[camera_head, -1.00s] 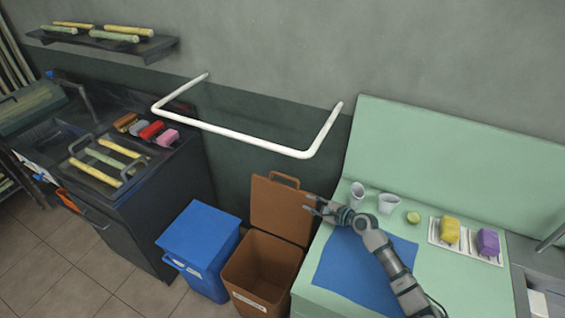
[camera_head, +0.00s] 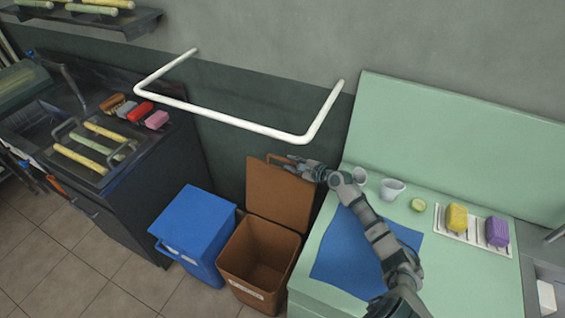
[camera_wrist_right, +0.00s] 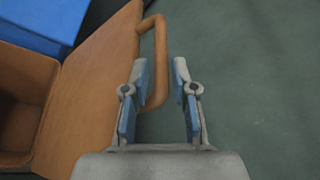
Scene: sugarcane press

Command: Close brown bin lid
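The brown bin (camera_head: 258,262) stands on the floor between the blue bin and the green counter, and its inside shows empty. Its brown lid (camera_head: 278,197) is open, standing upright at the back against the wall side. The lid's loop handle (camera_wrist_right: 160,62) sticks out at the lid's top edge. My right gripper (camera_head: 292,166) is at the upper right of the lid by the handle. In the right wrist view my right gripper (camera_wrist_right: 162,75) is open, with the handle's outer bar between its fingers or just beyond them; contact cannot be told. My left gripper is out of view.
A blue bin (camera_head: 195,235) with its lid shut stands left of the brown bin. The green counter (camera_head: 335,222) on the right holds a blue mat (camera_head: 350,265), cups and sponges. A white wall rail (camera_head: 225,117) juts out above the bins.

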